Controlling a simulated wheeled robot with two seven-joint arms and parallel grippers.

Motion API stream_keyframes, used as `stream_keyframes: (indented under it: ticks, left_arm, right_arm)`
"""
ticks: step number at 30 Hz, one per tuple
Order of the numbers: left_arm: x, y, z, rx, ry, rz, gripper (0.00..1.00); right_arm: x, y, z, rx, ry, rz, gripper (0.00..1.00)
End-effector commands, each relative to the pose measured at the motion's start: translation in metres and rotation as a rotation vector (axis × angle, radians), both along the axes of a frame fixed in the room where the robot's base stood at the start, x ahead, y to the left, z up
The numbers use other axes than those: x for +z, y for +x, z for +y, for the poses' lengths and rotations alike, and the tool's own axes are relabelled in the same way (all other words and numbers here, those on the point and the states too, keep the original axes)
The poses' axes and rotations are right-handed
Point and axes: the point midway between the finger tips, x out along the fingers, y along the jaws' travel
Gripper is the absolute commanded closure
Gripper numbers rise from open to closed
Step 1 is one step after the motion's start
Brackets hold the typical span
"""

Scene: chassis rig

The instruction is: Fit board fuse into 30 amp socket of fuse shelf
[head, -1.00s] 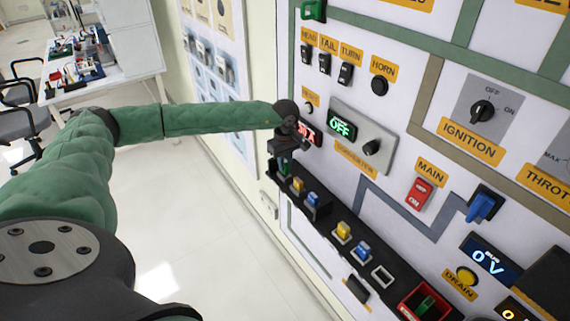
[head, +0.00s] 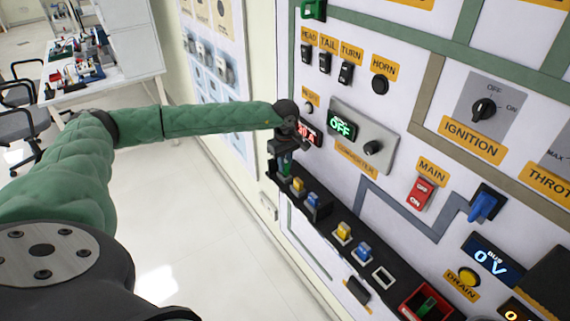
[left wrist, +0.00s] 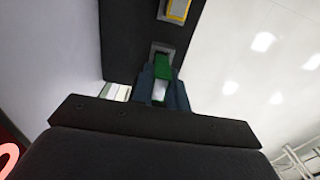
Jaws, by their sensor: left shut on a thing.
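My left gripper (head: 284,160) is at the far left end of the black fuse shelf (head: 327,223), with its fingers pointing down. In the left wrist view my left gripper (left wrist: 161,90) is shut on a green fuse (left wrist: 162,66), taken as the board fuse. The fuse's far end is at a grey-rimmed socket (left wrist: 161,48) in the fuse shelf (left wrist: 130,40). I cannot tell how deep it sits. In the head view the green fuse (head: 286,168) shows just below the fingers, partly hidden. My right gripper is not in view.
Yellow and blue fuses (head: 343,231) stand along the shelf, with an empty white-rimmed socket (head: 383,277) further right. A red holder (head: 409,305) contains another green piece. The panel with switches and a converter (head: 352,145) rises close behind the gripper. Open floor lies left.

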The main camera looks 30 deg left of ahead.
Motion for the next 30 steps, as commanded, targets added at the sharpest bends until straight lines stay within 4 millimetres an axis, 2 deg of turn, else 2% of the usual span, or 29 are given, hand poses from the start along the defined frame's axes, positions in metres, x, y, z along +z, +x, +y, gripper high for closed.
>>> stream_keyframes:
  ticks: [30]
  left_arm:
    - [0.0001,-0.0003,0.0003,0.0,0.0,0.001,1.0]
  right_arm:
    - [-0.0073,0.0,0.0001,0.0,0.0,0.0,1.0]
